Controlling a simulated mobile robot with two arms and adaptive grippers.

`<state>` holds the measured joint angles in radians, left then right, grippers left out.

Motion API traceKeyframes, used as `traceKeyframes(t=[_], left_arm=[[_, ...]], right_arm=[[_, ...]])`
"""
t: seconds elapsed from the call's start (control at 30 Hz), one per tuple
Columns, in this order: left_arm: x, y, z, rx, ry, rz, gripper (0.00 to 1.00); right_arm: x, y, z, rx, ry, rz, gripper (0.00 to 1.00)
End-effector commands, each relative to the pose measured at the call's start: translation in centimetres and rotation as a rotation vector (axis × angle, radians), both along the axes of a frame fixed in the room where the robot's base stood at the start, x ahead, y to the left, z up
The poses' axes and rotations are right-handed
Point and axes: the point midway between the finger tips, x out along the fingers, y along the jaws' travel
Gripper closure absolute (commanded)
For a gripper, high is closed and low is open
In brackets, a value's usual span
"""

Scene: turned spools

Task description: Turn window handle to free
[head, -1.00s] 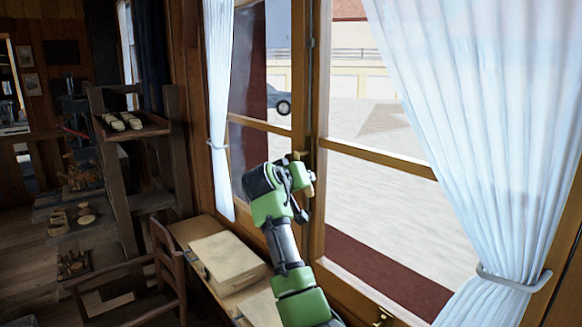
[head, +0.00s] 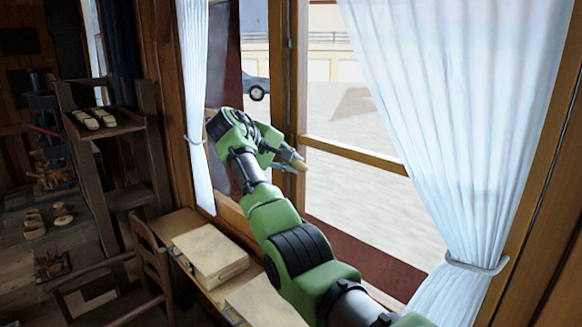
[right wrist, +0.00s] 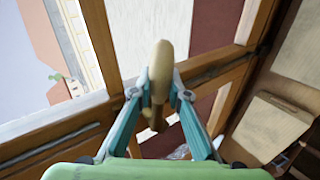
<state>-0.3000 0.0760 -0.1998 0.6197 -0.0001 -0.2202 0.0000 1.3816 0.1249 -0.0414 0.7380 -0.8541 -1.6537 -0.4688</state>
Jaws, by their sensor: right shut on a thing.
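The window handle (right wrist: 160,70) is a rounded tan, brass-like lever on the window frame. In the right wrist view it stands between my fingertips, its longer end reaching up past them. My right gripper (right wrist: 160,97) is shut on it, with one teal finger on each side. In the head view the right gripper (head: 289,160) is at the middle post of the window, and the handle's tip (head: 299,165) shows just beyond the fingers. The handle's base is mostly hidden by the gripper. My left gripper is in neither current view.
White curtains (head: 430,110) hang on both sides of the window, tied back. A wooden box (head: 211,250) lies on the bench below. A chair (head: 150,262) and a shelf rack (head: 103,150) stand to the left. The window panes (head: 345,190) look closed.

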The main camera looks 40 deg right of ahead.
Motion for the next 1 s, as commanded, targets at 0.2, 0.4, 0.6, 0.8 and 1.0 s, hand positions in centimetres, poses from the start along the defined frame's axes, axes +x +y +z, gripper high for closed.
traceKeyframes(t=[0.2,0.4,0.6,0.8,1.0], left_arm=[[0.01,0.09,0.01,0.001,0.0,-0.001,0.0],[0.02,0.26,0.01,0.003,-0.001,-0.002,0.0],[0.03,0.33,0.02,0.004,-0.001,-0.002,0.0],[0.03,0.34,0.02,0.004,-0.001,-0.002,0.0],[0.04,0.34,0.03,0.004,-0.001,-0.002,0.0]], right_arm=[[-0.06,-0.03,0.67,-0.012,0.078,0.0,1.0],[-0.05,-0.01,0.87,-0.017,0.118,0.0,1.0],[-0.05,0.0,1.0,-0.02,0.131,0.001,1.0],[-0.06,-0.03,1.03,-0.02,0.132,0.0,1.0],[-0.06,-0.04,1.06,-0.021,0.132,0.0,0.74]])
